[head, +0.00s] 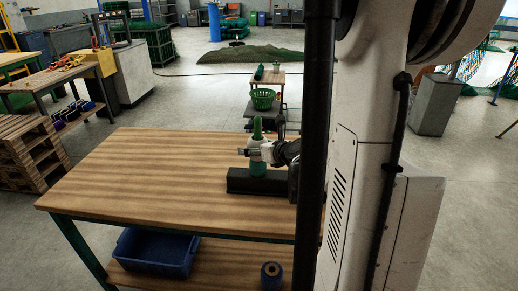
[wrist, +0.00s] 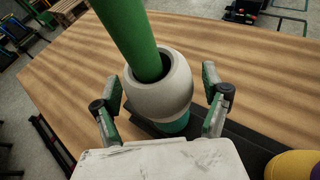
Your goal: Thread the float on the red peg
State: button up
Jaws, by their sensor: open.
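A pale grey-white float (wrist: 160,98) sits around a green peg (wrist: 128,35), which passes into its dark hole. A teal float (wrist: 176,124) shows just beneath it, lower on the same peg. In the head view the green peg (head: 257,128) stands upright on a black base (head: 250,183) on the table. My gripper (wrist: 162,80) is open, with one finger on each side of the pale float and visible gaps between. In the head view my gripper (head: 252,152) is at the pale float's height. The red peg is not visible in either view.
A yellow and purple round thing (wrist: 296,165) is at the lower right of the wrist view. The wooden table (head: 150,165) is clear left of the base. A blue bin (head: 155,251) and a dark spool (head: 271,275) are on the lower shelf.

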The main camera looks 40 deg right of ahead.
jog(key=c, duration=1.4)
jog(key=shift+o, duration=0.2)
jog(key=shift+s+a+r+p, duration=0.1)
jog(key=shift+r+p, duration=3.1)
jog(key=shift+r, duration=1.2)
jog(key=shift+s+r+p, duration=0.1)
jog(key=shift+r+p, duration=3.05)
jog(key=shift+r, duration=1.2)
